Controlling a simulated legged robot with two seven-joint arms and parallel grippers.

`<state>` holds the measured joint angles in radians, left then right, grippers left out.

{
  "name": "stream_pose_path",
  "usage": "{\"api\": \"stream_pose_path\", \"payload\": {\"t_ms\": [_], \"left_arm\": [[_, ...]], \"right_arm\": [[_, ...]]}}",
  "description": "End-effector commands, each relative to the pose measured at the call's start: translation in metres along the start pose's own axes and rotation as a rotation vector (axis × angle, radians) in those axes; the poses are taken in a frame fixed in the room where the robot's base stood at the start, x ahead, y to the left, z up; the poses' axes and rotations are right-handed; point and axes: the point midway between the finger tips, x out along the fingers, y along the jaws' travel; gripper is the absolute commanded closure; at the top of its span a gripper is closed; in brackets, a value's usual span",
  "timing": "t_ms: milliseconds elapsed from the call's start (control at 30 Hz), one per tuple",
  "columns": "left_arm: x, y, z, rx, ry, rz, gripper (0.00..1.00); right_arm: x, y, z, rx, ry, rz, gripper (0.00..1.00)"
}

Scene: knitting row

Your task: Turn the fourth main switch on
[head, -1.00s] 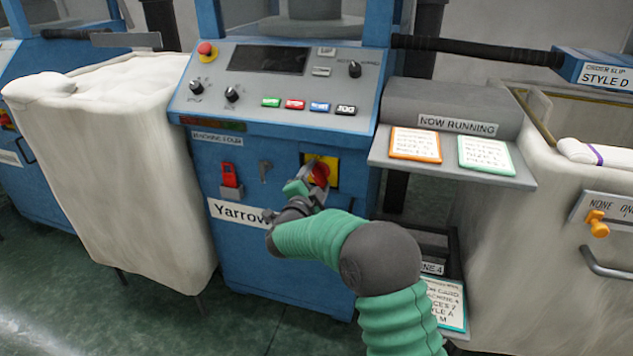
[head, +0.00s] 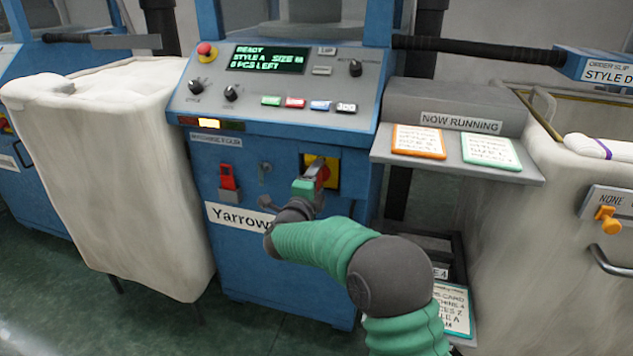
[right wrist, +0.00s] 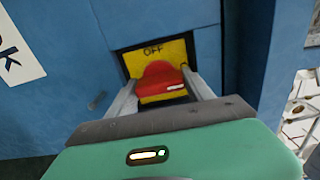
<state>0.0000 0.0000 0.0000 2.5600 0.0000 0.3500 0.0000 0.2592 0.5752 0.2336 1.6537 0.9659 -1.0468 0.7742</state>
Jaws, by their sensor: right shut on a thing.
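The main switch is a red knob (right wrist: 160,80) on a yellow plate (head: 333,171) low on the front of the blue machine labelled "MACHINE FOUR" (head: 216,139). In the right wrist view the plate (right wrist: 180,49) reads "OFF" above the knob. My right gripper (head: 318,176) is at the knob, its two fingers on either side of it, shut on it. It hides part of the knob in the head view. The machine's display (head: 268,60) is lit and reads "READY", "STYLE A SIZE M", "0 PCS LEFT". My left gripper is not in view.
A red emergency button (head: 206,50), black knobs and coloured buttons sit on the sloped panel. A red lever (head: 228,176) is left of the switch. A shelf (head: 505,172) with cards juts out at right. A cloth-covered bin (head: 120,170) stands at left.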

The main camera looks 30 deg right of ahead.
Motion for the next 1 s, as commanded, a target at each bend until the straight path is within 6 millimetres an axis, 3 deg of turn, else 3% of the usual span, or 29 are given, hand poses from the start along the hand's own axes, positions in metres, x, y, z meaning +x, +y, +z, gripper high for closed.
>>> {"api": "stream_pose_path", "payload": {"t_ms": [333, 367, 433, 800, 867, 1000], "left_arm": [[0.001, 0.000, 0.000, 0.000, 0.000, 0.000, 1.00], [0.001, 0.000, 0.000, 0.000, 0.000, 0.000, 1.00], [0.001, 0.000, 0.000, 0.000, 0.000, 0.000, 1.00], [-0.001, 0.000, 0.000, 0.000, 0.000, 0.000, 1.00], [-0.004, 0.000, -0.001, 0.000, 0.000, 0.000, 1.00], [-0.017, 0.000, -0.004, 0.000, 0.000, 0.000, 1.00]], "right_arm": [[0.001, 0.004, -0.002, 0.004, 0.004, 0.008, 0.80], [0.001, 0.004, -0.002, 0.004, 0.004, 0.008, 0.39], [0.001, 0.004, -0.002, 0.003, 0.004, 0.007, 0.31], [-0.003, 0.001, 0.000, 0.004, 0.001, 0.003, 0.31], [-0.008, -0.001, 0.000, 0.004, 0.000, 0.004, 0.31], [-0.038, -0.004, 0.001, 0.002, -0.003, 0.005, 0.31]]}}
